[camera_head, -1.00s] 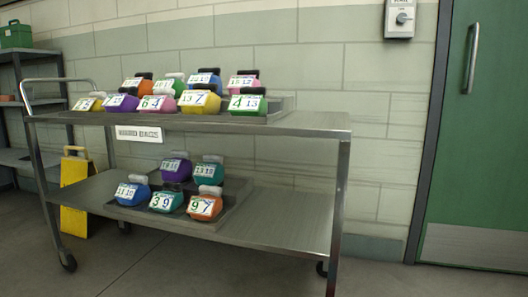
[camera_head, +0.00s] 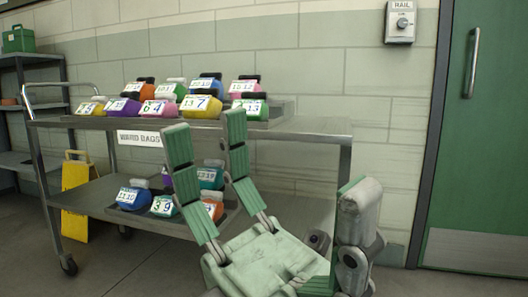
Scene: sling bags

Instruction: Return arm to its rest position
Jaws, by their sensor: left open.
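My left gripper (camera_head: 206,125) is raised in the lower middle of the head view, in front of a metal cart (camera_head: 310,127). Its two green ridged fingers stand apart with nothing between them, so it is open and empty. Coloured sling bags with number labels fill the left part of the cart's top shelf, among them a yellow bag (camera_head: 201,106). More bags, such as a blue one (camera_head: 133,197), are on the lower shelf, partly hidden behind the fingers. My right gripper is not in view.
A green door (camera_head: 500,150) is at the right and a wall box (camera_head: 400,21) hangs beside it. A yellow floor sign (camera_head: 74,203) stands by the cart's left end. A dark shelf rack (camera_head: 20,110) is at the far left. The top shelf's right end is clear.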

